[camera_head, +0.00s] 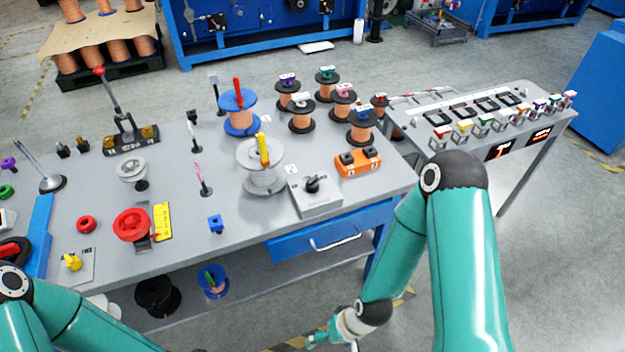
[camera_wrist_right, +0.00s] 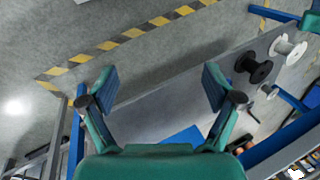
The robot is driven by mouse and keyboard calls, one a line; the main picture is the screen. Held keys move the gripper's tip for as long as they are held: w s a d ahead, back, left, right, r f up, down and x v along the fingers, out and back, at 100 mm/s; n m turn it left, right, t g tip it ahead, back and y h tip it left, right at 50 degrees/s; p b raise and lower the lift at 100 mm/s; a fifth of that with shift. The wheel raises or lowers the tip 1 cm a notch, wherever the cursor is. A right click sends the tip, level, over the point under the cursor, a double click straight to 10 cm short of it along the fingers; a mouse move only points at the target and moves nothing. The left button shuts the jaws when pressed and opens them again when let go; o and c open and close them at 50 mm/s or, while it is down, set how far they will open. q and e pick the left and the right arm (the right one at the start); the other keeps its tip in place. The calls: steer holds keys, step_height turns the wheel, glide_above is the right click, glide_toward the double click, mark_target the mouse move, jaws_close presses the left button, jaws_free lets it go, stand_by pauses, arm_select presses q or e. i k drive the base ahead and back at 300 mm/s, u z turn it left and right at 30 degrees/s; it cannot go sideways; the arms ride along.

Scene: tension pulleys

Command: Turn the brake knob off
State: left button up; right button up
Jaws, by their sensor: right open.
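A grey box with a black knob (camera_head: 313,184) on top stands near the right front of the grey workbench. Small labels flank the knob but are too small to read. A yellow knob (camera_head: 72,262) sits on a light plate at the front left; part of its label seems to read FREE. I cannot tell for sure which is the brake knob. My right gripper (camera_head: 332,342) is low in front of the bench, below and apart from the grey box. In the right wrist view the gripper (camera_wrist_right: 161,88) is open and empty. My left gripper is out of view.
The workbench (camera_head: 265,222) holds several spools, a red wheel (camera_head: 131,225), a lever stand (camera_head: 130,138) and an orange block (camera_head: 358,162). A blue drawer (camera_head: 325,238) is below the grey box. A second table (camera_head: 470,130) stands at right. Floor before the bench is clear.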

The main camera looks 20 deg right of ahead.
mark_target(311, 186)
steer(key=z, duration=1.6)
steer(key=i, duration=0.1)
steer(key=u, duration=3)
steer(key=k, duration=1.05)
steer(key=z, duration=0.75)
steer(key=i, duration=1.2)
steer(key=z, duration=0.1)
